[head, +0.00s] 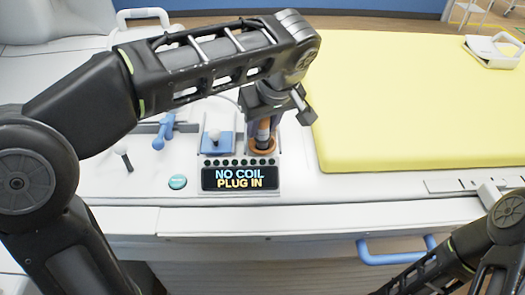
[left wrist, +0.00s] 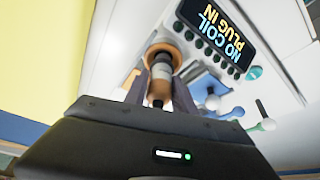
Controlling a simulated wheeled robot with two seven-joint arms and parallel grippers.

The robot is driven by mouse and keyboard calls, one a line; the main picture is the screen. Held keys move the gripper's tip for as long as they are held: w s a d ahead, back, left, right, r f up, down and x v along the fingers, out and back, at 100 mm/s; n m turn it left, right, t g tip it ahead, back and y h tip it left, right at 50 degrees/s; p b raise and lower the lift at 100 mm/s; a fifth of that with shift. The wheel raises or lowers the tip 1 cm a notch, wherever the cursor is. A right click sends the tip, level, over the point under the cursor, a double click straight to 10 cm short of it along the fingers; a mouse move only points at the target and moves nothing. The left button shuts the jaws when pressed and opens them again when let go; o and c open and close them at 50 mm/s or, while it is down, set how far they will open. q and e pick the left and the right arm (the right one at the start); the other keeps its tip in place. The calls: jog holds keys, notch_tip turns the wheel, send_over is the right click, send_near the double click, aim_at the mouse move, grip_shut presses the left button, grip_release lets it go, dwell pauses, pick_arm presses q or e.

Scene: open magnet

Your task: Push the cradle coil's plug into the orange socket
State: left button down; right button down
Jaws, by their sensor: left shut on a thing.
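My left gripper (head: 264,118) is shut on the plug (head: 263,130), a dark and grey cylinder with a copper-brown band. It holds the plug roughly upright over the orange socket (head: 262,147) in the white console. In the left wrist view, the plug (left wrist: 161,62) is between the fingers of my left gripper (left wrist: 162,82), and its far end meets the orange ring of the socket (left wrist: 152,49). I cannot tell how deep the plug sits. The display (head: 240,178) reads "NO COIL PLUG IN". My right arm enters at the lower right; its gripper is outside the picture.
A blue plate with a white-knobbed lever (head: 215,137) stands just left of the socket. A blue handle (head: 164,131) and a teal button (head: 177,182) are farther left. The yellow mattress (head: 420,100) lies right of the socket, with a white frame (head: 493,51) at its far right.

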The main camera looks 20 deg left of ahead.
pick_arm(q)
jog(key=shift+f+b, duration=0.65)
jog(key=shift+f, duration=0.2)
jog(key=c, duration=0.9)
grip_release()
jog(key=shift+c, duration=0.2)
jog(key=shift+s+d+r, duration=0.1)
jog(key=shift+d+r, duration=0.1)
jog(key=shift+r, duration=0.45)
jog(key=p+v, duration=0.6)
jog(key=shift+s+r, duration=0.15)
jog(key=shift+r, duration=0.15)
